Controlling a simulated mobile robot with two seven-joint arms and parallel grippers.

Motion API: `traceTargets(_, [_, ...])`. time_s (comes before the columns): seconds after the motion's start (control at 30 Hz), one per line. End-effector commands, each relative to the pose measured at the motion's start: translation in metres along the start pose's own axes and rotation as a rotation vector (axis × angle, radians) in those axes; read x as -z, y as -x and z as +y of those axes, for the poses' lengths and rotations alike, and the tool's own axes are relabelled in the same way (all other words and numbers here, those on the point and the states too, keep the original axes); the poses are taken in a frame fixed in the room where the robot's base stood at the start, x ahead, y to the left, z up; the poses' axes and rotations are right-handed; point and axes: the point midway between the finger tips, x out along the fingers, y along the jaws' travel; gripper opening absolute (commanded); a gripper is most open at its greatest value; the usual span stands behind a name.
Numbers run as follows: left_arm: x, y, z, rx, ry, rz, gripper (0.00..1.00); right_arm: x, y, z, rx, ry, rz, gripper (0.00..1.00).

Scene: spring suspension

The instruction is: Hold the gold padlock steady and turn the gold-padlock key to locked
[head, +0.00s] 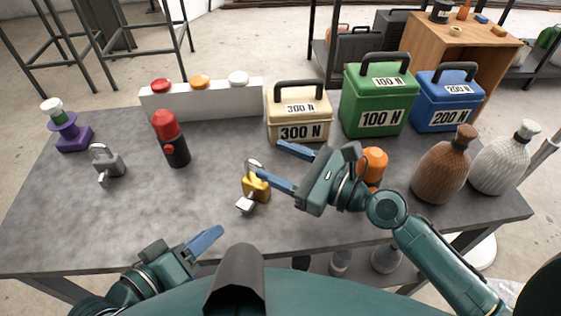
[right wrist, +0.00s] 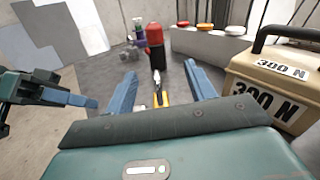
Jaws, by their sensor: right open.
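The gold padlock (head: 257,187) stands on the grey table near its middle. A silver key (head: 246,204) shows at its lower front. My right gripper (head: 265,157) is open and comes in from the right, with its lower finger close to the padlock's shackle. In the right wrist view the gold padlock (right wrist: 162,99) shows beyond and between the two spread fingers. I cannot tell whether a finger touches it. My left gripper (head: 206,241) is at the table's front edge, left of the padlock and apart from it. Its finger gap is not clear. It also shows in the right wrist view (right wrist: 82,100).
A red and black cylinder (head: 172,140) and a grey padlock (head: 107,164) stand to the left. A beige 300 N weight (head: 298,113) stands behind my right gripper. An orange object (head: 373,165) and a brown bottle (head: 441,170) are right. The table's front left is clear.

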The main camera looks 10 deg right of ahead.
Motion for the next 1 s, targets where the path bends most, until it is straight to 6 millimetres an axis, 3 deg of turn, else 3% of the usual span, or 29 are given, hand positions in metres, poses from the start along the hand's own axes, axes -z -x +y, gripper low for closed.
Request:
traceTargets(0.27, [0.0, 0.0, 0.0, 0.0, 0.0, 0.0, 0.36, 0.008, 0.002, 0.006, -0.05, -0.128, -0.006, 0.55])
traceTargets(0.67, [0.0, 0.0, 0.0, 0.0, 0.0, 0.0, 0.36, 0.08, 0.001, 0.014, -0.046, -0.128, -0.008, 0.55])
traceTargets(0.8, [0.0, 0.0, 0.0, 0.0, 0.0, 0.0, 0.36, 0.075, -0.029, 0.015, -0.049, -0.117, -0.013, 0.55])
traceTargets(1.0, [0.0, 0.0, 0.0, 0.0, 0.0, 0.0, 0.36, 0.076, -0.059, 0.016, -0.049, -0.118, -0.01, 0.55])
